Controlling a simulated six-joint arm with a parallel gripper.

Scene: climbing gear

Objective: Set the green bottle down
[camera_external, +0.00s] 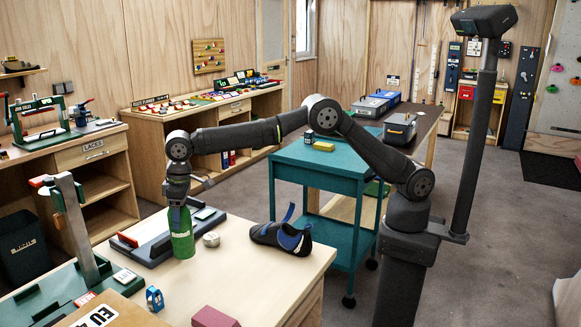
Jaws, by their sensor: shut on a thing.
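The green bottle (182,238) is upright over the light wooden table (262,283), near its far edge. My gripper (178,203) points down from above and is shut on the bottle's upper part. The bottle's base looks at or very near the table top; I cannot tell whether it touches. The fingers are small and dark here, and the bottle's neck is hidden by them.
A blue-white item (154,299) and a maroon block (214,317) lie nearer. Bare table lies in front.

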